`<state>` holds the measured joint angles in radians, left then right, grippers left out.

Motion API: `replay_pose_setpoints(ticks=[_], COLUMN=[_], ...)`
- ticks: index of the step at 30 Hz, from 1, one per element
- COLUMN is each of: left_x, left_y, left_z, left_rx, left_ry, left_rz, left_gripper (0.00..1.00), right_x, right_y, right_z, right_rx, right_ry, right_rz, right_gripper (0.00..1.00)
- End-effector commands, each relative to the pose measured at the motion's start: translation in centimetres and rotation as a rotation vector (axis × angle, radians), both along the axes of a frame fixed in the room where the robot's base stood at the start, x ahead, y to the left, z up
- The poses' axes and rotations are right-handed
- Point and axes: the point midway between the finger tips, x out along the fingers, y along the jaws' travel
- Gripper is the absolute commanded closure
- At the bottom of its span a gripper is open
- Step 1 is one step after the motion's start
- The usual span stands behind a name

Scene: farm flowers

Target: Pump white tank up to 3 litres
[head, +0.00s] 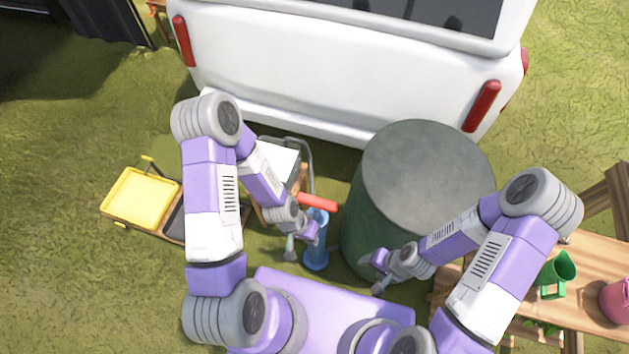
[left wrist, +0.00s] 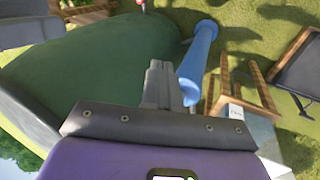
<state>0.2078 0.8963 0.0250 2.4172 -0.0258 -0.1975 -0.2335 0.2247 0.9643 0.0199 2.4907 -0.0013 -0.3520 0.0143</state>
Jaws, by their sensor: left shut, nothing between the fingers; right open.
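A blue upright pump cylinder (head: 316,257) stands on the grass in front of me, and it also shows in the left wrist view (left wrist: 197,65). A red bar (head: 317,203), apparently its handle, lies across above it. A white-topped object (head: 284,160), perhaps the white tank, sits in a wooden frame behind the left forearm, which partly hides it. No level reading is legible. My left gripper (head: 291,252) is shut and empty close beside the blue cylinder; its closed fingers show in the left wrist view (left wrist: 160,85). My right gripper (head: 377,278) is open and empty, low by the green barrel.
A large dark green barrel (head: 365,222) with a grey top stands right of the pump. A white vehicle (head: 330,75) blocks the back. A yellow tray (head: 141,199) lies left. A wooden table (head: 598,262) at right holds a green watering can (head: 557,272) and a pink pot (head: 616,300).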

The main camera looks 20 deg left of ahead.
Motion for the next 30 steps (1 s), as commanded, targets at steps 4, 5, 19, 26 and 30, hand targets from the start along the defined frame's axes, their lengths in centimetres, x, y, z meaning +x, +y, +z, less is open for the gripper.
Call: replay_pose_setpoints(ticks=[4,5,19,26,30], left_x=[5.6,6.5,12.6,12.7,12.6], left_y=[1.3,1.6,5.3,5.4,5.4], left_z=[5.4,6.2,16.4,16.7,16.7], left_rx=[0.02,0.025,0.082,0.08,0.08], left_ry=[-0.181,-0.211,-0.463,-0.467,-0.466], left_rz=[-0.45,-0.54,-1.438,-1.47,-1.468], left_gripper=[1.0,1.0,1.0,1.0,1.0], right_x=[0.0,0.0,0.0,0.0,0.0], right_y=[0.0,0.0,0.0,0.0,0.0], right_z=[1.6,1.5,1.4,1.4,1.4], right_rx=[0.0,0.0,0.0,0.0,0.0], right_ry=[0.0,0.001,0.0,0.0,0.0], right_rz=[0.0,0.0,0.0,0.0,0.0], right_gripper=[0.4,0.4,0.4,0.4,0.4])
